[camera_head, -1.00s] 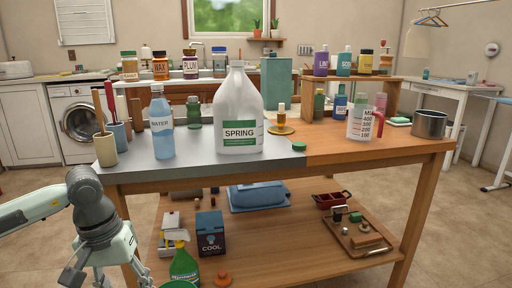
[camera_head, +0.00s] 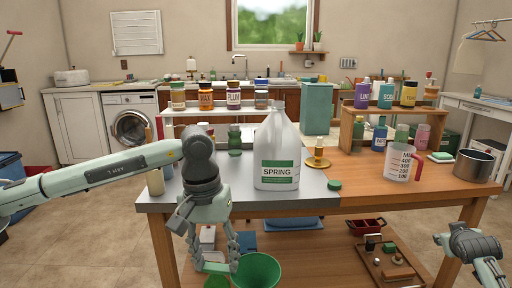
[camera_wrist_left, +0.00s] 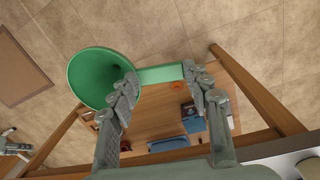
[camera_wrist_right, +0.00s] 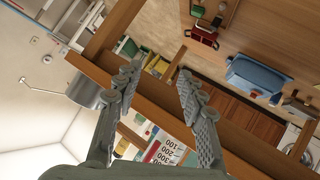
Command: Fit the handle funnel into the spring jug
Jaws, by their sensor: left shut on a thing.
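The spring jug (camera_head: 275,145), a translucent white jug with a green SPRING label, stands upright on the grey part of the tabletop. Its top looks uncapped. The green handle funnel (camera_head: 258,272) is at the bottom of the head view, in front of the table and below its top. My left gripper (camera_head: 218,262) is shut on the funnel's handle, left of the funnel. The left wrist view shows the wide cone (camera_wrist_left: 92,75) beside the fingers, with the handle between them. My right gripper (camera_head: 490,268) is low at the right; its fingers are apart and empty in the right wrist view (camera_wrist_right: 160,78).
A green cap (camera_head: 334,185) and an amber bottle on a gold dish (camera_head: 317,163) are right of the jug. A measuring jug (camera_head: 399,163) and steel pot (camera_head: 474,166) stand farther right. The table's front edge (camera_head: 330,206) lies between the funnel and jug. Raised shelves stand behind.

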